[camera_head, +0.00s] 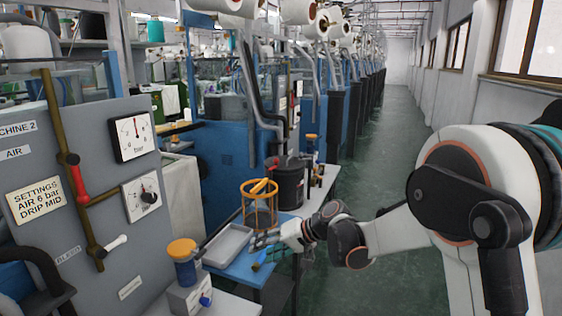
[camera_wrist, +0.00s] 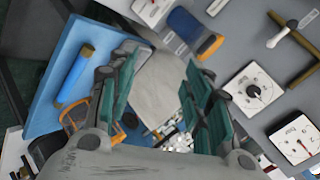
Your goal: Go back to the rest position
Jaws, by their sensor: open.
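My gripper (camera_head: 268,238) is over the blue bench top (camera_head: 285,248), on the right side of the grey tray (camera_head: 229,246). It also shows in the wrist view (camera_wrist: 158,85), its green-padded fingers spread apart with nothing held between them. A pale grey surface, which looks like the tray, lies behind the gap between the fingers. My arm reaches in from the right.
An orange wire basket (camera_head: 259,210) and a dark canister (camera_head: 290,184) stand behind my gripper. A blue cup with an orange cap (camera_head: 184,262) stands at the front. The Machine 2 panel (camera_head: 80,185) with gauges is at left. The green aisle floor (camera_head: 390,185) is clear.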

